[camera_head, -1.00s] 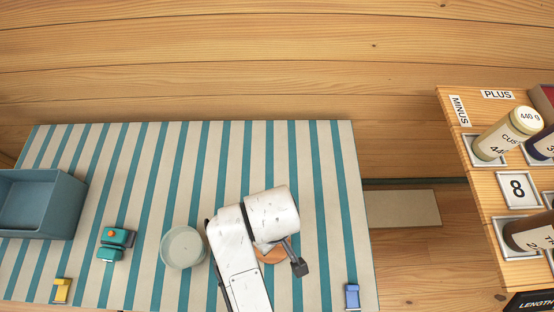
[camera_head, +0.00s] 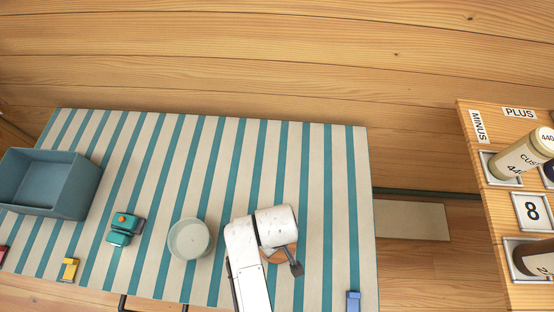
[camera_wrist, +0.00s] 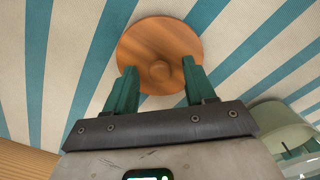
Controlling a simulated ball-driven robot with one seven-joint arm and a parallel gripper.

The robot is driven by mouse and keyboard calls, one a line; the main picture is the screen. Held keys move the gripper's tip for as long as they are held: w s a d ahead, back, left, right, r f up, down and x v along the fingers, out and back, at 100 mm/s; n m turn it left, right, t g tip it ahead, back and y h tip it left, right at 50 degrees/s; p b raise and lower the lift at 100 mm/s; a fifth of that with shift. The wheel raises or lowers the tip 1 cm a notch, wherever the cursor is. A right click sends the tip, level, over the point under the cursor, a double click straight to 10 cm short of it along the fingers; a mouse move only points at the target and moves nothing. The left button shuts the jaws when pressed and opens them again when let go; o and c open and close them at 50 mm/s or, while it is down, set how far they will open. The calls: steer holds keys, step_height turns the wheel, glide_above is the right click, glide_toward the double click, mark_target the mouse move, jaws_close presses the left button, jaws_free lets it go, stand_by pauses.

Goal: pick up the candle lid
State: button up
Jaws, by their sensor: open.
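The candle lid is a round wooden disc with a small knob, lying on the striped table. In the wrist view the lid (camera_wrist: 160,42) is in front of my gripper (camera_wrist: 160,82), and its knob shows between the two green fingers. The fingers are apart with nothing gripped. In the head view the lid (camera_head: 284,255) is partly hidden under my gripper (camera_head: 296,268), which is above it. The pale round candle jar (camera_head: 189,239) stands open to the left of the lid, and its glass also shows at the lower right of the wrist view (camera_wrist: 285,125).
A blue-grey bin (camera_head: 70,190) stands at the table's left end. A teal block-like object (camera_head: 122,230), a yellow piece (camera_head: 69,269) and a blue piece (camera_head: 353,301) lie on the striped table (camera_head: 330,160). A wooden shelf (camera_head: 480,150) with labelled jars is at the right.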

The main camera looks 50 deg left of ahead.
steer(key=shift+f, duration=0.1)
jaws_close()
stand_by(0.5)
